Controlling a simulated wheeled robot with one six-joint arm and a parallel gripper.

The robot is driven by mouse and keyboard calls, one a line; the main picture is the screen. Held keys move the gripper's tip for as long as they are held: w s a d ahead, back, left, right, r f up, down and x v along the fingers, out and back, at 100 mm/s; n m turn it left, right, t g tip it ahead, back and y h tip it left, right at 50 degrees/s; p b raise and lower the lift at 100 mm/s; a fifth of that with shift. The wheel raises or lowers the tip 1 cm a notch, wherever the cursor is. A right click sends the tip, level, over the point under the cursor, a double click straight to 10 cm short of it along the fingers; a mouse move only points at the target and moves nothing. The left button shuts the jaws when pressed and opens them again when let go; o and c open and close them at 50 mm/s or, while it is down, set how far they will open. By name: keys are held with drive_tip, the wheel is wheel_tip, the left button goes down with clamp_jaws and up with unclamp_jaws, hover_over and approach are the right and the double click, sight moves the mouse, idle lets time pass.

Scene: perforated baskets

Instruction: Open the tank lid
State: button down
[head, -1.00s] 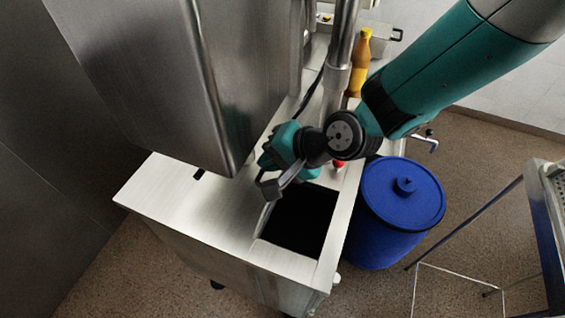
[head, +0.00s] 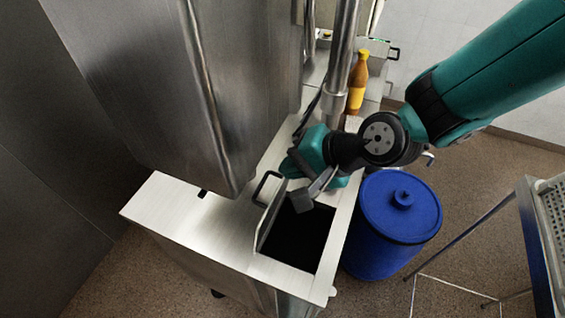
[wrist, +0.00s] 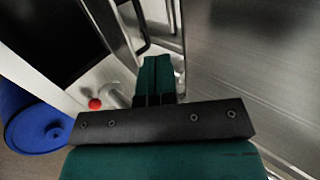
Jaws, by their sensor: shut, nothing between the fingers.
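The steel tank (head: 180,215) has a dark square opening (head: 298,238) in its top. The lid (head: 268,220) is raised along the opening's left edge, seen nearly edge-on, with its dark handle (head: 265,186) on the left side. My gripper (head: 308,203) is above the back left part of the opening, just right of the lid and handle. In the wrist view its teal fingers (wrist: 156,80) are together and empty. The handle (wrist: 141,28) shows beyond them, with the opening (wrist: 60,38) at upper left. Whether the gripper touches the lid is unclear.
A large steel housing (head: 145,85) rises left of the tank. A vertical pipe (head: 340,65) and an orange bottle (head: 357,85) stand behind. A blue barrel (head: 400,215) is at right, near a metal rack (head: 535,240). A red knob (wrist: 95,104) shows in the wrist view.

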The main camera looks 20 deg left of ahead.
drive_tip(key=s+d+f+b, duration=0.1)
drive_tip(key=d+f+b, duration=0.3)
drive_tip(key=d+b, duration=0.75)
drive_tip(key=p, duration=0.2)
approach(277, 199)
wheel_tip(277, 199, down, 3)
drive_tip(key=a, duration=0.1)
drive_tip(key=a+p, duration=0.1)
drive_tip(key=a, duration=0.1)
drive_tip(key=shift+s+a+f, duration=0.2)
drive_tip(key=shift+w+a+f+p, duration=0.1)
drive_tip(key=shift+a+p, duration=0.25)
drive_tip(key=shift+a, duration=0.15)
